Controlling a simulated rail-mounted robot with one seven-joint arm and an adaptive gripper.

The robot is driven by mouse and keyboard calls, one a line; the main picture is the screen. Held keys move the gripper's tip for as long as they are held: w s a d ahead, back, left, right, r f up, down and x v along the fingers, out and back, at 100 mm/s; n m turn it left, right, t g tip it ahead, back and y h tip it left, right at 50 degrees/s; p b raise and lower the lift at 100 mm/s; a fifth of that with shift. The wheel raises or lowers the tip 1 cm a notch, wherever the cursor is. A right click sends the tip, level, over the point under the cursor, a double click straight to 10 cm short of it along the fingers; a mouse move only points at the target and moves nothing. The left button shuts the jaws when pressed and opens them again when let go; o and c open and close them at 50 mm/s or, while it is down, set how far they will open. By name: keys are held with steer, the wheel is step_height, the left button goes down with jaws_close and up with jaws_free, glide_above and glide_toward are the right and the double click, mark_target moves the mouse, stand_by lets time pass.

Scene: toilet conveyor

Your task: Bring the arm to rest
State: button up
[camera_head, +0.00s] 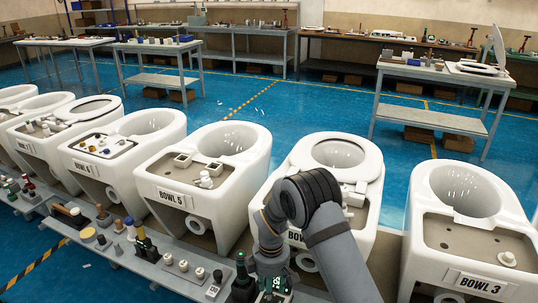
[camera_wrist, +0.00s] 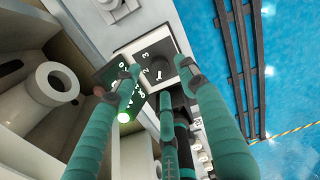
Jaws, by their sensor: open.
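My arm (camera_head: 318,220) reaches down in front of the row of toilet bowls, over the low grey bench, at the lower middle of the head view. Nothing is held between the tips.
Bowl 5 (camera_head: 258,155) stands left of my arm and Bowl 3 (camera_head: 416,235) right. A bowl with a seat (camera_head: 373,165) is just behind my arm. Small parts crowd the bench (camera_head: 150,262).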

step_height(320, 180, down, 3)
steer(key=shift+f, duration=0.2)
steer(key=shift+w+r+m, duration=0.1)
steer(key=shift+m, duration=0.8)
steer(key=m+p, duration=0.1)
steer(key=m, duration=0.2)
steer(key=shift+r+m, duration=0.1)
steer(key=shift+m, duration=0.3)
steer(key=m+p, duration=0.2)
steer(key=m, duration=0.4)
steer(key=m+p, duration=0.3)
steer(key=m, duration=0.3)
steer(key=shift+r+m, duration=0.15)
steer(key=shift+m, duration=0.15)
steer(key=m+p, duration=0.2)
steer(key=m, duration=0.1)
steer(key=shift+f+m+p, duration=0.2)
steer(key=shift+m+p, duration=0.35)
steer(key=shift+m, duration=0.35)
